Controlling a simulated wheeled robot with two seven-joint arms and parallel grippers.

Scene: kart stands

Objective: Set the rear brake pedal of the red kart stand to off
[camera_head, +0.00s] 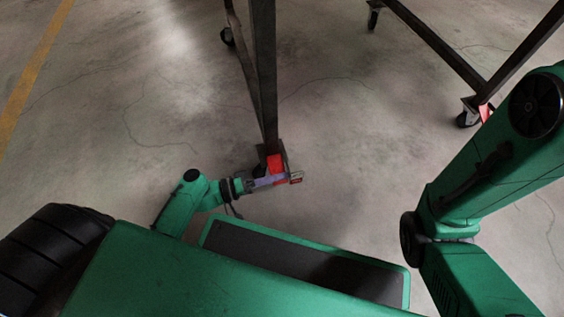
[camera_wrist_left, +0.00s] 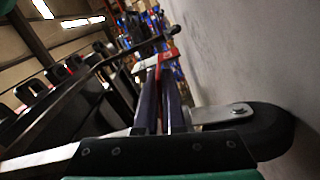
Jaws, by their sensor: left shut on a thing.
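The kart stand shows as a dark metal leg (camera_head: 263,80) that comes down to a caster near my base. A red brake pedal (camera_head: 276,164) sits at the foot of this leg. My left gripper (camera_head: 282,180) reaches to it from the left, low above the floor, with its fingers shut on the red pedal. In the left wrist view the two bluish fingers (camera_wrist_left: 161,85) have a red strip of the pedal (camera_wrist_left: 168,56) between and beyond them. The caster wheel (camera_wrist_left: 268,130) is close beside the fingers. My right arm is in view, but its gripper is not.
Another dark leg with a caster (camera_head: 467,118) and a red pedal (camera_head: 486,112) stands at the right. The concrete floor (camera_head: 350,110) between the legs is clear. A yellow line (camera_head: 34,70) runs at the left.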

